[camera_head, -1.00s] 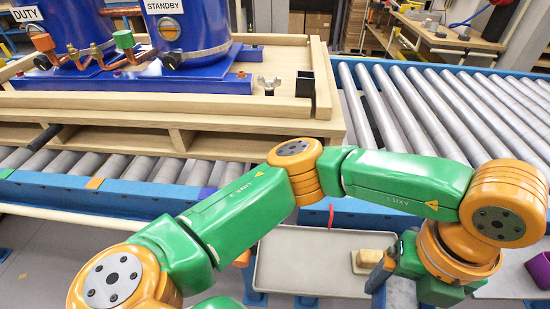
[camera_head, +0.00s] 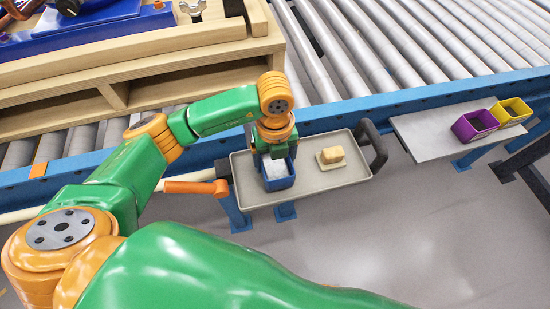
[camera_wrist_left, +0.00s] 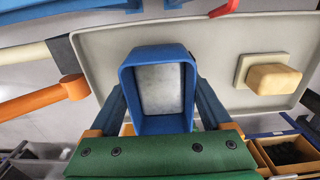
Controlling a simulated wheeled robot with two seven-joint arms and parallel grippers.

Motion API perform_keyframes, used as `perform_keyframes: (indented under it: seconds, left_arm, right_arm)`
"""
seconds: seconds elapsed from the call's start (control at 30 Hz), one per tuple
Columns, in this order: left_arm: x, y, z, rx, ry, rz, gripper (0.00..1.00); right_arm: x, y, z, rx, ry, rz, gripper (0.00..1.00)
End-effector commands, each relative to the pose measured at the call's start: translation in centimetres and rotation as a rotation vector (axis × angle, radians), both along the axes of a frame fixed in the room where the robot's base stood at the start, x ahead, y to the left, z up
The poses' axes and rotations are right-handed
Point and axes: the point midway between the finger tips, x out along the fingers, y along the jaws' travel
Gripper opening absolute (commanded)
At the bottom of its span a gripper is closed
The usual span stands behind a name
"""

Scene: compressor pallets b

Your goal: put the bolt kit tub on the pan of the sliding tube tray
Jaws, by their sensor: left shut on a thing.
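The bolt kit tub is a small blue open box (camera_head: 278,183) with pale grey-white contents. My left gripper (camera_head: 275,156) is shut on it, and the wrist view shows the tub (camera_wrist_left: 160,121) upright between the two blue fingers. The tub is over the left part of the grey pan of the sliding tube tray (camera_head: 322,184), inside its raised rim. I cannot tell whether its base touches the pan. The pan (camera_wrist_left: 105,45) also fills much of the wrist view. My right gripper is not in view.
A yellowish block on a small pale base (camera_head: 332,156) sits on the pan, right of the tub. A dark handle (camera_head: 374,145) stands at the pan's right end. An orange bar (camera_head: 195,187) lies to the left. A purple bin (camera_head: 474,126) and yellow bin (camera_head: 511,111) stand on a shelf farther right.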

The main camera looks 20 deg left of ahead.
Motion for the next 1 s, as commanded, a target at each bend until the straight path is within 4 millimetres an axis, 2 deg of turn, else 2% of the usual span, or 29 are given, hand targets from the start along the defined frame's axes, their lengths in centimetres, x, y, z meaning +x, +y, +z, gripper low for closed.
perform_keyframes:
  seconds: [0.03,0.37,0.4,0.47,0.77,0.87,1.0]
  left_arm:
    - [0.0,0.0,-0.2,0.000,0.001,-0.001,0.12]
    - [0.0,-0.1,-1.0,-0.001,-0.002,-0.002,0.12]
    - [0.0,-0.1,-1.0,-0.001,-0.002,-0.002,0.88]
    - [0.0,-0.1,-0.9,-0.001,-0.002,-0.001,1.00]
    - [0.0,-0.1,-0.3,-0.002,-0.003,-0.001,1.00]
    - [0.1,-0.1,1.1,-0.002,-0.005,-0.001,1.00]
    - [0.1,-0.2,4.3,-0.002,-0.007,-0.003,1.00]
  right_arm:
    - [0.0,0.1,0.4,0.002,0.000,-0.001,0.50]
    - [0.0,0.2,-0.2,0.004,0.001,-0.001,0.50]
    - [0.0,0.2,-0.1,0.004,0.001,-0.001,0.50]
    - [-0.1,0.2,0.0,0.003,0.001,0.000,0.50]
    - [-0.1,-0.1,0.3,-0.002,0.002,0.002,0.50]
    - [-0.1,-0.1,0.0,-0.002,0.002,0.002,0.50]
    - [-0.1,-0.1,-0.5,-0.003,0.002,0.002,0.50]
